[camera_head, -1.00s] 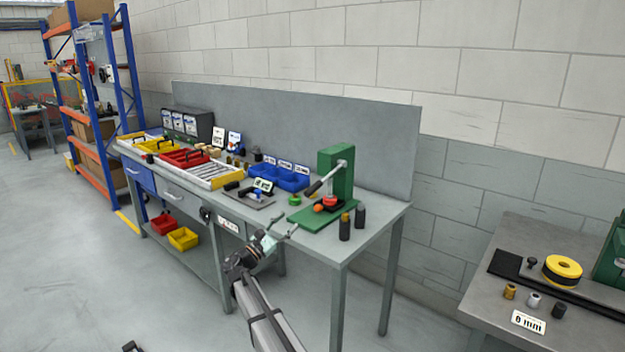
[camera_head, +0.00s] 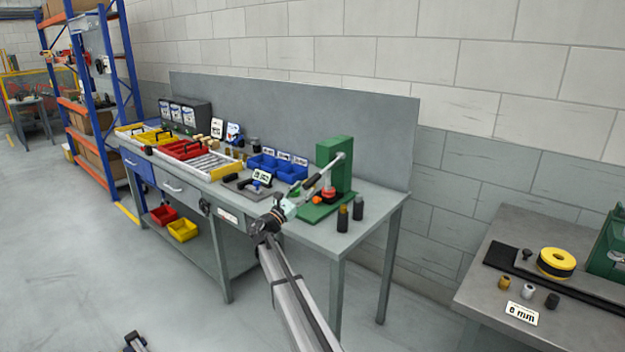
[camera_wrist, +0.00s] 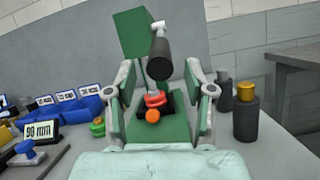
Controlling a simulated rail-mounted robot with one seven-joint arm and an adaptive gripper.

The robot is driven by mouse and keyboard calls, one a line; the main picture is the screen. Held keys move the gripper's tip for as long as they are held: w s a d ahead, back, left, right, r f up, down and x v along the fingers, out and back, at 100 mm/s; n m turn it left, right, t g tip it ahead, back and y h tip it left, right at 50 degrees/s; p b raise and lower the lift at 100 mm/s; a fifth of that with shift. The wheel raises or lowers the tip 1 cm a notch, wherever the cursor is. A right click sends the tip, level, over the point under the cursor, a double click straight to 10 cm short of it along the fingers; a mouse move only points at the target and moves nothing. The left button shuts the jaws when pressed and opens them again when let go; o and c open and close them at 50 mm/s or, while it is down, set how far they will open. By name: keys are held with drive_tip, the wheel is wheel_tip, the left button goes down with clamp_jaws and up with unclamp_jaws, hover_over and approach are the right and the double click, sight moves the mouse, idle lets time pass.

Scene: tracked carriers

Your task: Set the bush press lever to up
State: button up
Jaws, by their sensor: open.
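The bush press (camera_head: 343,180) is a green column on a green base plate at the right end of the workbench; it fills the middle of the wrist view (camera_wrist: 130,32). Its lever (camera_head: 330,169) slopes from a pivot high on the column down and left to a dark grip. In the wrist view the lever's dark grip (camera_wrist: 159,62) points toward me. My gripper (camera_head: 307,191) is open and empty at the front of the press, close to the grip. In the wrist view the grip appears between the spread fingers; contact is not visible.
An orange ball (camera_wrist: 152,116) and red part sit on the press base. Dark cylinders (camera_head: 342,218) stand right of the press. Blue bins (camera_head: 276,167) and a small sign stand left. A grey panel (camera_head: 385,135) rises behind. A second bench (camera_head: 480,290) is at right.

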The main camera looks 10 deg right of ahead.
sight(314, 178)
drive_tip(key=p+x, duration=0.1)
drive_tip(key=x, duration=0.4)
drive_tip(key=shift+w+d+r, duration=0.15)
drive_tip(key=shift+w+d, duration=0.05)
drive_tip(key=shift+d, duration=0.1)
clamp_jaws()
